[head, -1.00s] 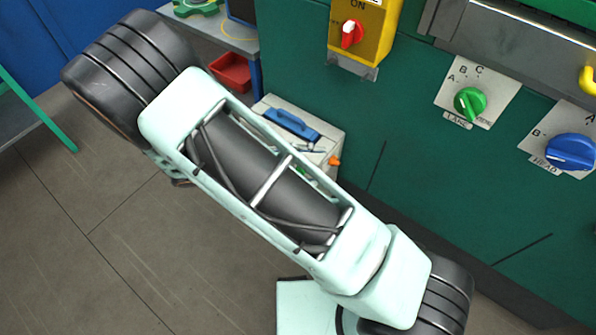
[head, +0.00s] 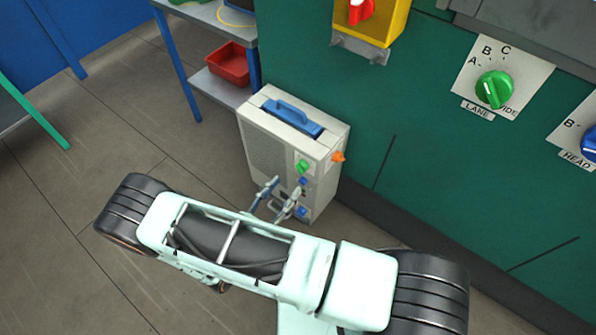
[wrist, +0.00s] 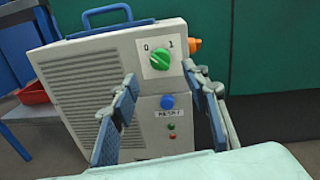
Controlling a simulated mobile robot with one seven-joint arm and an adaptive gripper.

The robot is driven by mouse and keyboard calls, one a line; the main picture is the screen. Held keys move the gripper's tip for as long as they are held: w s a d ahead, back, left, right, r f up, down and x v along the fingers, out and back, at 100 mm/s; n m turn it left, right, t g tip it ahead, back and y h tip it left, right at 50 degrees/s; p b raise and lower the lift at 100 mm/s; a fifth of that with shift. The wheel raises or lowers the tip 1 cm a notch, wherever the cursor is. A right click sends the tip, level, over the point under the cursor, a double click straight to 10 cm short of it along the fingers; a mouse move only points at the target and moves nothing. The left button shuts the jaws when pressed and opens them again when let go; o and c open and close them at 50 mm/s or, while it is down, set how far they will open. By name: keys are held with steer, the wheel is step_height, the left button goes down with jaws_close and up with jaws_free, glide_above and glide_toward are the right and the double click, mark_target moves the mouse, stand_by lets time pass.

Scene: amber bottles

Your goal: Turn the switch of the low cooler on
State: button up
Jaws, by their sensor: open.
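The low cooler (head: 262,150) is a pale grey box with a blue top handle, standing on the floor against the green machine. Its switch (wrist: 160,58) is a green round knob on a white plate marked 0 and 1; it also shows in the head view (head: 302,166). In the wrist view the knob's pale mark slants toward the upper left, on the 0 side. My gripper (wrist: 163,100) is open and empty in front of the cooler's face, its fingers either side of the area below the knob. In the head view the gripper (head: 281,199) is low before that face.
A blue button (wrist: 167,102) and small red and green lamps sit below the knob. An orange part (head: 338,157) sticks out at the cooler's right. The green machine (head: 430,160) carries other dials. A red bin (head: 228,65) lies on a shelf behind.

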mark_target(299, 171)
steer(key=x, duration=0.7)
steer(key=shift+w+d+b, duration=0.15)
steer(key=shift+b, duration=0.15)
steer(key=shift+c, duration=0.6)
jaws_close()
